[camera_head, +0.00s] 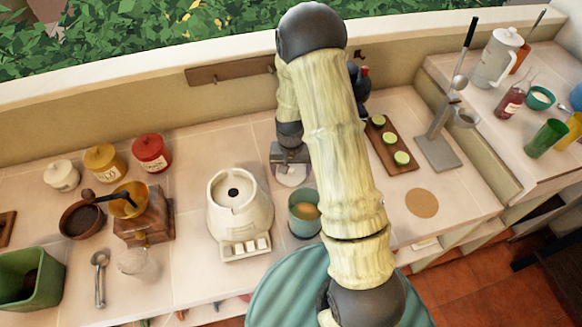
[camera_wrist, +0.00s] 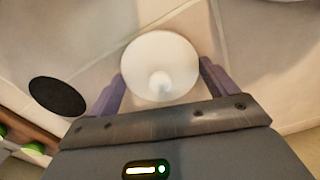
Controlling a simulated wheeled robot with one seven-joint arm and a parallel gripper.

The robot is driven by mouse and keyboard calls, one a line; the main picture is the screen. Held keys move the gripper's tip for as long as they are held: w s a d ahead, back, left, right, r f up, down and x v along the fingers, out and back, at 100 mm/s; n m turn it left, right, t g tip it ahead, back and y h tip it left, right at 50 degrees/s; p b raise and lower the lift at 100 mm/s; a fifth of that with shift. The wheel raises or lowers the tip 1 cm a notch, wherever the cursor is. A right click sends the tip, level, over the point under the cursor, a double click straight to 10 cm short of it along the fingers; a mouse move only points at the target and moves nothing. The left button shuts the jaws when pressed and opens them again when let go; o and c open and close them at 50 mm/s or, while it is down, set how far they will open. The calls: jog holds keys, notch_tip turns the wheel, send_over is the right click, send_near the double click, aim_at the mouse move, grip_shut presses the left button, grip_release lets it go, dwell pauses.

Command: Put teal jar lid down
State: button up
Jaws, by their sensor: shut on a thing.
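The lid (camera_wrist: 160,66) is a pale, round disc with a small knob, seen from above between my gripper's two purple fingers in the wrist view. It looks white rather than teal. My gripper (camera_wrist: 163,88) is shut on it. In the head view, my gripper (camera_head: 290,163) and the lid (camera_head: 291,176) are over the counter behind the teal jar (camera_head: 304,226). The jar is open at the top and shows tan contents. I cannot tell whether the lid touches the counter.
A cream appliance (camera_head: 240,212) stands left of the jar. A board with green slices (camera_head: 391,142) and a metal stand (camera_head: 438,152) are to the right. A dark round disc (camera_wrist: 58,96) lies left of the lid in the wrist view. A tan round mat (camera_head: 422,203) lies empty.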

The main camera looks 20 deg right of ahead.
aim_at(291, 168)
jog(key=o, duration=0.8)
notch_tip(291, 168, up, 12)
jog(key=shift+r+b, duration=0.15)
jog(key=shift+b, duration=0.9)
jog(key=s+r+n+t, duration=0.1)
jog(key=s+r, duration=0.1)
jog(key=s, duration=0.2)
jog(key=s+r+n, duration=0.1)
jog(key=s, duration=0.4)
jog(key=s+r+n+t, duration=0.1)
jog(key=s+r, duration=0.1)
jog(key=s, duration=0.3)
jog(key=shift+s+r+t, duration=0.15)
jog(key=shift+r+t, duration=0.15)
